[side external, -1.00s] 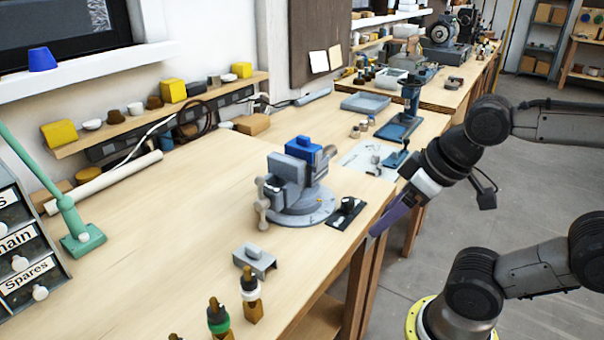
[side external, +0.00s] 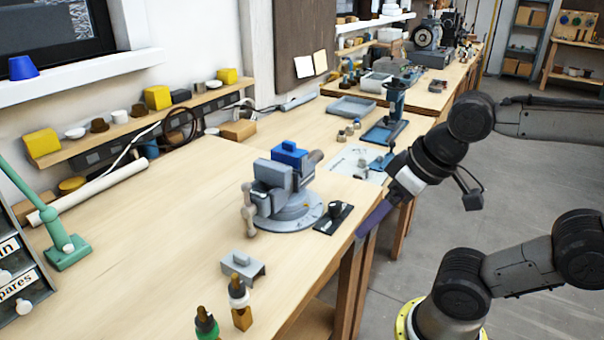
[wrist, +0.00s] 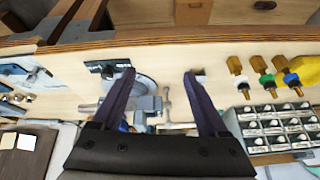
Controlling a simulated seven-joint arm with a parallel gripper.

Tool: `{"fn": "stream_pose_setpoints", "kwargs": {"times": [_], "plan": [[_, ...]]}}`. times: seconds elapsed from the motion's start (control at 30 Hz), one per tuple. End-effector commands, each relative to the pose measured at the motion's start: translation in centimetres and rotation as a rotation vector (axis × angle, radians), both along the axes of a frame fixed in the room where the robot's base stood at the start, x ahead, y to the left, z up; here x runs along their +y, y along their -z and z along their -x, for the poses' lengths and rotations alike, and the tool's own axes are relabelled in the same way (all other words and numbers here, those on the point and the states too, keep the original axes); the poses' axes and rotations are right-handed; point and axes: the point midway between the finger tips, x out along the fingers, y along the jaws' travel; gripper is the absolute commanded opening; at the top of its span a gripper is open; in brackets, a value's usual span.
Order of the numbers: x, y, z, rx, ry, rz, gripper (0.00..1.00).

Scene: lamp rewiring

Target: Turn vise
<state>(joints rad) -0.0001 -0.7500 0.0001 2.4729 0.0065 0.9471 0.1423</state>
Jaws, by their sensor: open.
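The grey vise (side external: 272,185) has a blue block (side external: 289,153) at its back and a T-shaped handle (side external: 250,205) at its left front. It sits on a round grey base (side external: 290,217) on the workbench. My gripper (wrist: 159,73) is open and empty, with two purple fingers apart. In the side external view one finger (side external: 374,216) shows at the bench's front edge, to the right of the vise and apart from it. In the wrist view the vise's round base (wrist: 143,84) and handle (wrist: 167,106) show partly between the fingers; the left finger covers some of it.
A black plate with a knob (side external: 334,217) lies beside the vise base. A grey bracket (side external: 242,264) and several brass-based parts (side external: 241,305) stand near the front edge. A green lamp stand (side external: 66,250) is at left. The bench left of the vise is clear.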

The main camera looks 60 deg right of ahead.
Motion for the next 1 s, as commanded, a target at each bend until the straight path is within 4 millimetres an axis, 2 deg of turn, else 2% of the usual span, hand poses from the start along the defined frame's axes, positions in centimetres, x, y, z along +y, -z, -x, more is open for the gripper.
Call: {"fn": "stream_pose_setpoints", "kwargs": {"times": [0.03, 0.17, 0.27, 0.4, 0.53, 0.63, 0.77, 0.9, 1.0], "plan": [[0.1, -1.8, -0.6, -0.019, 0.056, -0.036, 0.77], [-0.1, -5.5, -3.0, -0.010, 0.227, -0.125, 0.77], [-0.9, -8.3, -5.6, 0.007, 0.373, -0.189, 0.77], [-2.9, -11.4, -10.0, 0.041, 0.595, -0.273, 0.77], [-6.0, -13.2, -14.4, 0.073, 0.797, -0.343, 0.77], [-9.0, -13.7, -17.6, 0.096, 0.939, -0.386, 0.77], [-13.8, -13.1, -21.3, 0.128, 1.104, -0.429, 0.77], [-19.2, -11.1, -24.0, 0.161, 1.227, -0.455, 0.77], [-22.4, -9.2, -24.9, 0.182, 1.283, -0.460, 0.77]]}}
